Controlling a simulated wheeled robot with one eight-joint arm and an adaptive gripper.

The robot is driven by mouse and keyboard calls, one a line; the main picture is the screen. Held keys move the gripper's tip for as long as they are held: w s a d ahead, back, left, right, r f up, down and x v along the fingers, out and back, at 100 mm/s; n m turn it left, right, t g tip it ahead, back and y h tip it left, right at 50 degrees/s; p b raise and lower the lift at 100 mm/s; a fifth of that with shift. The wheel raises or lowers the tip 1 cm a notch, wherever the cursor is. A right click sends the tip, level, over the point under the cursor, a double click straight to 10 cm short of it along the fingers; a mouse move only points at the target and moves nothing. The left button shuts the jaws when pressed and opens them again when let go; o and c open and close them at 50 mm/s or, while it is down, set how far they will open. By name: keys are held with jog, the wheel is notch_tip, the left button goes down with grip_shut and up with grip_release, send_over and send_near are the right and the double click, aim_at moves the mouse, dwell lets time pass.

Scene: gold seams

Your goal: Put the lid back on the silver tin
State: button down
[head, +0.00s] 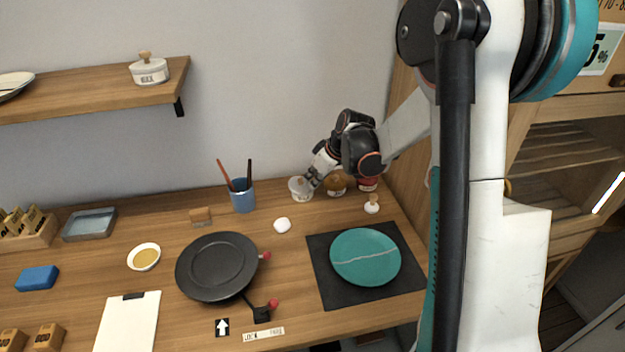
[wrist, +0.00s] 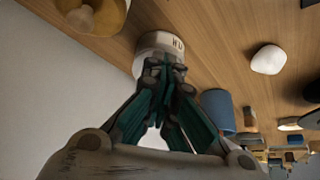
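A pale, whitish-silver tin (head: 300,191) with dark lettering stands on the bench near the wall. It also shows in the wrist view (wrist: 157,43), partly behind my fingers. My gripper (head: 313,178) is at the tin's upper right side; in the wrist view its fingertips (wrist: 167,68) converge in front of the tin. The fingers hide whatever lies between them and part of the tin's top, so I cannot tell if they grip anything or if a lid is there. A small pale piece with a wooden knob (head: 371,204), possibly a lid, stands apart to the right.
An amber jar (head: 336,187) and a red jar (head: 368,185) stand right of the tin. A blue cup with sticks (head: 243,197) is to its left, a white lump (head: 282,225) in front. A teal plate (head: 365,257) lies on a dark mat. Another lidded tin (head: 149,73) is on the shelf.

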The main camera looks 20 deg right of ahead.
jog(key=shift+s+d, duration=0.25)
jog(key=shift+s, duration=0.2)
dwell(0.4)
jog(key=c, duration=1.9)
grip_release()
jog(key=shift+o, duration=0.7)
jog(key=o, duration=0.4)
jog(key=shift+c, duration=0.2)
notch_tip(320, 180, up, 7)
jog(key=p, duration=0.4)
jog(key=shift+p, duration=0.3)
jog(key=shift+c, duration=0.6)
grip_shut()
